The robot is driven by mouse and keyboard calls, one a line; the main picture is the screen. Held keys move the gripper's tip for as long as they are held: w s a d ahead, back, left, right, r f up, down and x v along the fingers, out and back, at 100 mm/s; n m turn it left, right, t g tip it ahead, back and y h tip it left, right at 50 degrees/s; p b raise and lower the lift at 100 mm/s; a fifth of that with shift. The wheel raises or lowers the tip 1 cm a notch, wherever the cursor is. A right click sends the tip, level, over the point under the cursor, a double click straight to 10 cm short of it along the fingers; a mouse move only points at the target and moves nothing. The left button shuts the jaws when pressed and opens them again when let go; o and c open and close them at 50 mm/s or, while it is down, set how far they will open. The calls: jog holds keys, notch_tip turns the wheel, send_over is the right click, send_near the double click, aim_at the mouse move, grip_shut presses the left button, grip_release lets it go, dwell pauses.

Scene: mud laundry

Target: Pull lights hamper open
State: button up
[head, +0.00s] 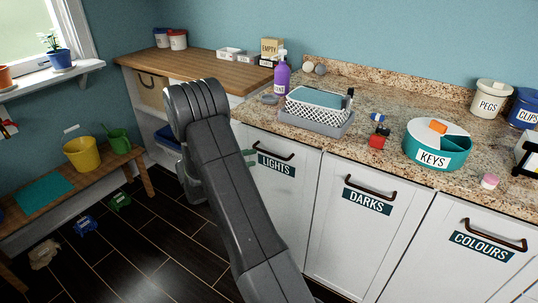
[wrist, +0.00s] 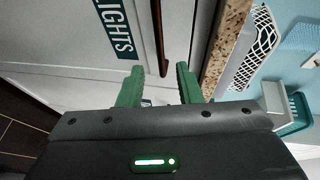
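The lights hamper (head: 290,190) is a white panelled front with a dark label reading LIGHTS and a dark bar handle (head: 273,151) near its top. It looks shut, flush with its neighbour. The label (wrist: 114,27) also shows in the wrist view. My gripper (wrist: 159,83) has two green fingers standing apart, pointing at the hamper front. The dark handle (wrist: 164,66) shows in the gap between them; whether they touch it I cannot tell. In the head view my arm hides most of the gripper, with a bit of green beside the handle's left end.
The darks hamper (head: 360,225) and colours hamper (head: 465,250) stand to the right, both shut. A bench (head: 55,205) stands left; dark floor lies between.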

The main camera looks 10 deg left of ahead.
aim_at(270, 154)
jog(key=x, duration=0.9)
jog(key=shift+d, duration=0.1)
grip_shut()
